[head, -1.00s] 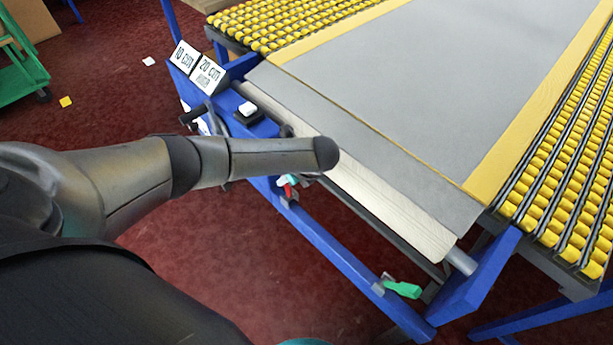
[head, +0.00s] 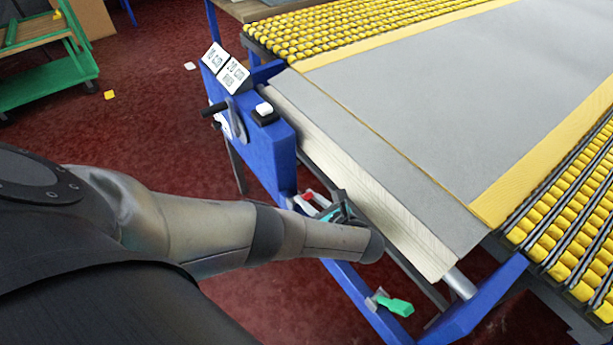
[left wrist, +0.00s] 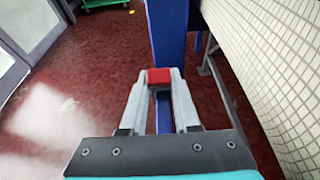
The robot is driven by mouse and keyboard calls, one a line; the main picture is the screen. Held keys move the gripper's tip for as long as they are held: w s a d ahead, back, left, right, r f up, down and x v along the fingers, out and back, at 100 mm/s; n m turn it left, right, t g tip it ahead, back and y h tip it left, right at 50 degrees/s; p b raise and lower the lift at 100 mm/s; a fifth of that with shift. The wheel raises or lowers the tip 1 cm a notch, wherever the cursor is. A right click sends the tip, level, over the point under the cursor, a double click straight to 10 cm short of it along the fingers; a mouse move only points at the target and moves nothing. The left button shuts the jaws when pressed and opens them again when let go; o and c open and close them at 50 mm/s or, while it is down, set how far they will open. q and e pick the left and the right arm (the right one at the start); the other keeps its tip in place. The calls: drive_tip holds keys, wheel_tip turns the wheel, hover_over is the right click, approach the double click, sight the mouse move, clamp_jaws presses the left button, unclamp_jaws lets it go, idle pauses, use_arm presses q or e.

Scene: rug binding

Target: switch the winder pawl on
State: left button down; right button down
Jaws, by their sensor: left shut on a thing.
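A small red handle (left wrist: 159,76) sits between the fingertips of my left gripper (left wrist: 158,84) in the left wrist view. I take it for the winder pawl's grip, though its label and full shape are hidden. The gripper is shut on it. In the head view my left gripper (head: 312,203) is at the blue frame's front rail, just below the roll, partly hidden behind my forearm. A bit of red shows there between the pale fingers. Whether the pawl is on or off cannot be told. My right gripper is not in view.
A green lever (head: 395,306) is on the lower rail. A green cart (head: 45,75) stands at the far left.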

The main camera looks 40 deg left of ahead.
use_arm(q)
drive_tip(key=shift+f, duration=0.1)
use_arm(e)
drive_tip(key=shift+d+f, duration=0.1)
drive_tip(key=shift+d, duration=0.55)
use_arm(q)
drive_tip(key=c, duration=1)
unclamp_jaws()
drive_tip(key=o, duration=0.4)
drive_tip(key=shift+d, duration=0.1)
drive_tip(key=shift+c, duration=0.2)
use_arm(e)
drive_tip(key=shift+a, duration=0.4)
use_arm(q)
drive_tip(key=shift+d, duration=0.1)
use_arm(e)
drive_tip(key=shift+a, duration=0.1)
use_arm(q)
drive_tip(key=p+v, duration=0.3)
drive_tip(key=v, duration=1.2)
drive_tip(key=shift+p, duration=0.3)
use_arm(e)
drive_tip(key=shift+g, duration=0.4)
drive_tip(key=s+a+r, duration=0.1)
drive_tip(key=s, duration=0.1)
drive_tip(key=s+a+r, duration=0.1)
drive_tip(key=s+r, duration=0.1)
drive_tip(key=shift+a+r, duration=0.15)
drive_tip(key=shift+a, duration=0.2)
